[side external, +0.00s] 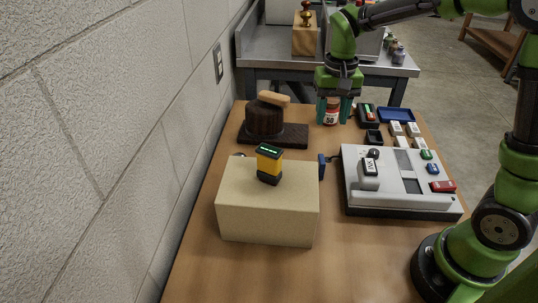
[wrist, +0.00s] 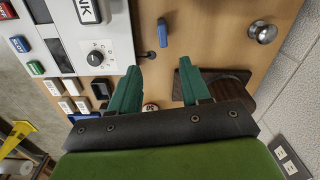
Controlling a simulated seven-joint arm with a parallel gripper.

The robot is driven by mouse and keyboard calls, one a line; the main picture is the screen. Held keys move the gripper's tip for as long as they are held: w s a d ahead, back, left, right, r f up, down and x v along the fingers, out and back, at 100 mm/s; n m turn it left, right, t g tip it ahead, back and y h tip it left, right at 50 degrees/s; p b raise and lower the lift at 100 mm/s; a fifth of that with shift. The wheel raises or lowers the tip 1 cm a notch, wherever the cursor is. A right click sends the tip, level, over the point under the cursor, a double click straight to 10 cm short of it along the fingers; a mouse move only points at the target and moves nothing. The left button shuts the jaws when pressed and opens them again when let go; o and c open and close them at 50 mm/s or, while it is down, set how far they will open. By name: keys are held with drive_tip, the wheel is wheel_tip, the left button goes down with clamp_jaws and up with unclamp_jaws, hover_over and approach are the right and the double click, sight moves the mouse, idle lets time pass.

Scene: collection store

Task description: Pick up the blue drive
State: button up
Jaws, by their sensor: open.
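The blue drive (side external: 322,167) is a small dark blue block between the beige box and the grey console in the side view. In the wrist view the blue drive (wrist: 163,33) lies on bare wood, beyond my fingertips near the top edge. My gripper (side external: 333,119) is above the far part of the table, behind the drive, its teal fingers pointing down. My gripper (wrist: 160,70) is open, with only tabletop seen between its fingertips. A red and white jar (side external: 331,114) shows by the fingers; the wrist view mostly hides it.
A beige box (side external: 265,215) carries a yellow and black device (side external: 269,165). The grey console (side external: 400,205) stands to the right. A dark wooden stand (side external: 290,136), a blue tray (side external: 396,114) and several small blocks sit farther back. A metal knob (wrist: 262,32) is near the wall.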

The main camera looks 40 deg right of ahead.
sight(322, 158)
drive_tip(key=shift+m, duration=0.3)
wheel_tip(322, 158, down, 10)
drive_tip(key=shift+d+f, duration=0.1)
drive_tip(key=shift+f, duration=0.15)
drive_tip(key=shift+w+a+f, duration=0.1)
drive_tip(key=shift+a+f, duration=0.1)
drive_tip(key=shift+f, duration=1.2)
drive_tip(key=shift+w+a+f, duration=0.1)
drive_tip(key=shift+a+f, duration=0.1)
drive_tip(key=shift+f, duration=1.15)
clamp_jaws()
